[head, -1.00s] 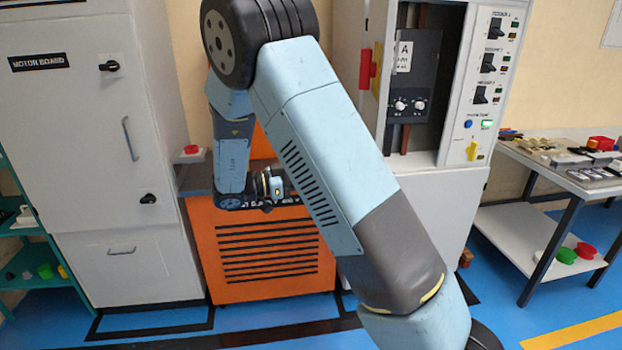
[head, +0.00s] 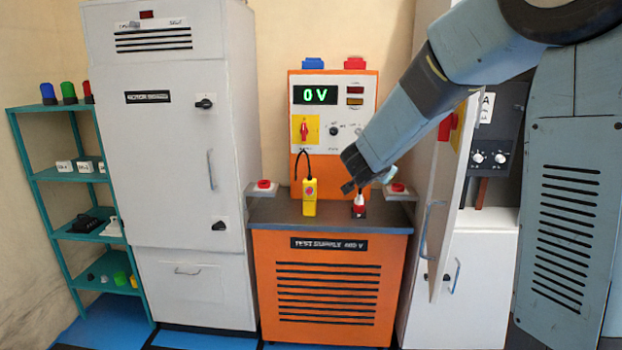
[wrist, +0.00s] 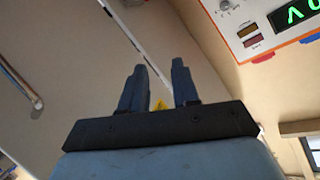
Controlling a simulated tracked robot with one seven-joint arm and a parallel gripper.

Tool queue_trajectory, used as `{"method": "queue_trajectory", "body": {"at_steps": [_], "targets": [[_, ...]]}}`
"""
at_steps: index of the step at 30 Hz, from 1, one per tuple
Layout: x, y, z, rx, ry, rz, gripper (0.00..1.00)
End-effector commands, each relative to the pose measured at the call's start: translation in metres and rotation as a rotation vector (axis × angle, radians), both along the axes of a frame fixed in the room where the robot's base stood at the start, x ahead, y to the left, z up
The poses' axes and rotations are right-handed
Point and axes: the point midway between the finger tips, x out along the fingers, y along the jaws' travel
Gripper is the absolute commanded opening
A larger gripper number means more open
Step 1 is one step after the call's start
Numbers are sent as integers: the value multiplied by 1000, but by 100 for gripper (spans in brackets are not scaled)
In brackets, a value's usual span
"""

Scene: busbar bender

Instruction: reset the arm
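My gripper (wrist: 160,78) shows in the wrist view with its two dark fingers apart and nothing between them. In the head view my arm reaches down from the upper right. Its end (head: 362,172) is in front of the orange test supply (head: 322,235), at the right side of its display panel. My gripper's fingers are hard to make out there. A small red and white object (head: 359,203) shows just below the arm's end; I cannot tell whether they touch.
A yellow tester (head: 309,197) stands on the supply's dark top. Red buttons (head: 264,184) (head: 398,187) flank it. The white motor board cabinet (head: 175,160) and teal shelf (head: 62,173) are at left. An open cabinet door (head: 436,220) stands close to my arm at right.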

Motion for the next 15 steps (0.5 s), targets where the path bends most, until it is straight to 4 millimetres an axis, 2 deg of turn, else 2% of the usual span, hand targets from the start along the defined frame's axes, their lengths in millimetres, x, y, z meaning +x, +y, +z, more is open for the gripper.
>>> {"method": "queue_trajectory", "body": {"at_steps": [1, 3, 8, 15], "targets": [[-6, 1, 13, 18, -6, 58, 30], [-15, 6, 25, 37, -5, 148, 30], [-45, 18, 49, 55, 24, 347, 30], [-115, 29, 64, 26, 135, 599, 30]]}}
